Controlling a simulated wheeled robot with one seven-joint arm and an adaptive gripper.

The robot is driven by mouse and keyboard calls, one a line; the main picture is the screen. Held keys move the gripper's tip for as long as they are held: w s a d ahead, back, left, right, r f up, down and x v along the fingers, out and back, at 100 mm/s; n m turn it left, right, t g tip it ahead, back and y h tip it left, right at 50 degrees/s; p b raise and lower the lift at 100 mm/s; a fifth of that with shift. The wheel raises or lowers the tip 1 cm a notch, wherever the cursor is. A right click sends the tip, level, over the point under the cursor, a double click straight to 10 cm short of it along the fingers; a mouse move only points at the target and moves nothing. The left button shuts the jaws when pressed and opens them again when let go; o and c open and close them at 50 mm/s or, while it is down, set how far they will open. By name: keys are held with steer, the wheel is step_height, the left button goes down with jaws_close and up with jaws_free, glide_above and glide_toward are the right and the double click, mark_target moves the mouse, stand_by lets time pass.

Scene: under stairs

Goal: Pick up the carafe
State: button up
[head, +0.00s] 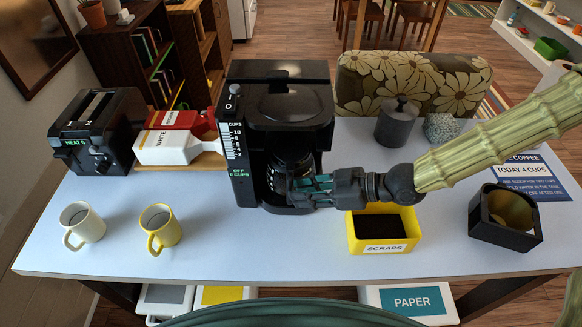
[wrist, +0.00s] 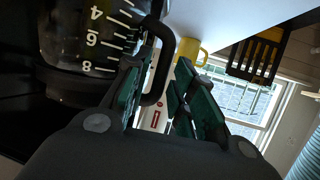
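The glass carafe (head: 287,176) sits inside the black coffee maker (head: 285,95), mostly hidden in the head view by the machine and my gripper. In the wrist view the carafe (wrist: 90,35) shows at the upper left, with white volume marks and a black loop handle (wrist: 163,55). My gripper (head: 303,187) reaches in from the right at carafe height. In the wrist view its two green-padded fingers (wrist: 163,85) stand apart.
A white mug (head: 82,222) and a yellow mug (head: 160,228) stand front left. A yellow scraps bin (head: 383,247) sits below my wrist, with a black holder (head: 505,220) to its right. A toaster (head: 95,130) and cartons (head: 175,148) stand left of the machine.

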steer(key=shift+p+x, duration=0.65)
steer(key=shift+x, duration=1.25)
steer(key=shift+s+f, duration=0.1)
steer(key=shift+s, duration=0.05)
jaws_close()
